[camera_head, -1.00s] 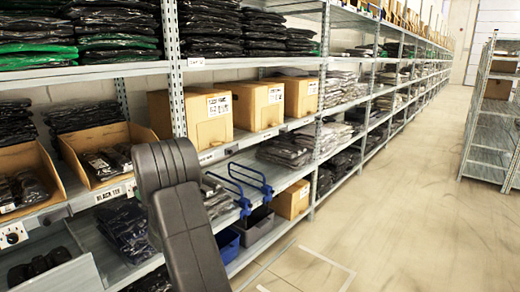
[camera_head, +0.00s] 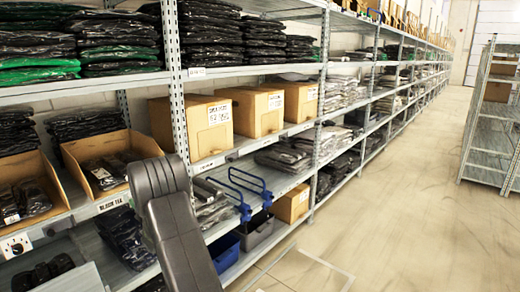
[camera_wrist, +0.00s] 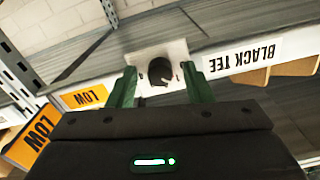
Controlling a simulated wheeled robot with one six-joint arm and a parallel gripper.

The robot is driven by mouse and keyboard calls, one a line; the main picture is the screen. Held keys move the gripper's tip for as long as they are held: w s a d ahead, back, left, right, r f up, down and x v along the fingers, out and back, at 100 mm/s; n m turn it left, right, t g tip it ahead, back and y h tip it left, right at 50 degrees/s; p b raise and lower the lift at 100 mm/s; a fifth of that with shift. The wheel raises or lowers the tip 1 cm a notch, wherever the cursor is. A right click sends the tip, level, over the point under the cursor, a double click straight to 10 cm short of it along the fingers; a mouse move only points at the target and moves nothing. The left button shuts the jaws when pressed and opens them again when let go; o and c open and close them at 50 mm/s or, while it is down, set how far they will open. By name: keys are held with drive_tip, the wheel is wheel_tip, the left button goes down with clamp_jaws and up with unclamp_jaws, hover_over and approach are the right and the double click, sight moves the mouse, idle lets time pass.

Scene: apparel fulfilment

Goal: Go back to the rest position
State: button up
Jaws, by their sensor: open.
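My gripper (camera_wrist: 160,90) shows in the wrist view with its two green fingers apart and nothing between them. Beyond the fingers is a white plate with a dark round knob (camera_wrist: 160,71) on the shelf edge. A "BLACK TEE" label (camera_wrist: 243,57) is to the right of the fingers, upside down in this view. In the head view my dark arm rises in front of the lower shelves, and the gripper itself is hidden there. The "BLACK TEE" label also shows in the head view (camera_head: 111,204), left of my arm.
Shelving with bagged garments (camera_head: 210,35) fills the left side. Cardboard boxes (camera_head: 207,124) stand on the middle shelf, and open bins (camera_head: 22,200) are at the left. Blue hooked bars (camera_head: 247,190) jut from a lower shelf. The aisle floor (camera_head: 400,200) is clear, with a metal rack (camera_head: 490,130) at right.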

drive_tip(key=s+d+n, duration=0.2)
drive_tip(key=s+d, duration=0.4)
drive_tip(key=d, duration=0.1)
idle(0.4)
drive_tip(key=shift+w, duration=0.1)
